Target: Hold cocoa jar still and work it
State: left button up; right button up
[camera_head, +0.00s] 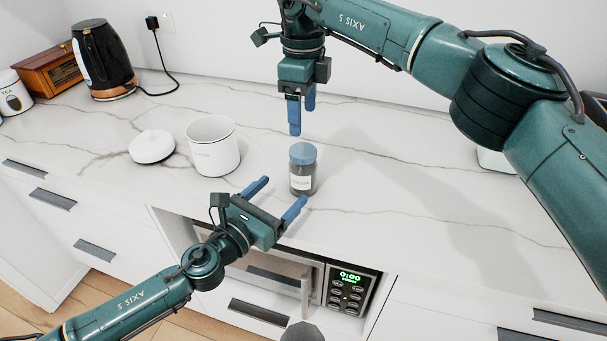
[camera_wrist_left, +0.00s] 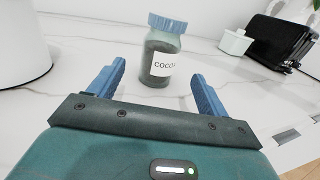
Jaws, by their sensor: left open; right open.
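The cocoa jar (camera_head: 303,180) stands upright on the white marble counter, dark glass with a white label. Its blue lid (camera_head: 302,153) is on top. In the left wrist view the jar (camera_wrist_left: 160,62) shows its label and its ribbed blue lid (camera_wrist_left: 167,22), just beyond and between the fingertips. My left gripper (camera_head: 281,194) is open and empty, low in front of the jar, its fingers pointing toward it. My right gripper (camera_head: 302,116) is open and empty, pointing down above the jar, apart from the lid.
A white canister (camera_head: 213,157) stands open left of the jar, with a white round lid (camera_head: 152,147) beside it. A black kettle (camera_head: 103,62), a wooden radio (camera_head: 49,70) and a tea tin (camera_head: 12,95) stand farther left. A microwave (camera_head: 345,291) sits below the counter's front edge.

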aim_at(297, 177)
pick_arm(q)
jog(key=x, duration=0.9)
jog(key=shift+w+d, duration=0.1)
jog(key=shift+w, duration=0.1)
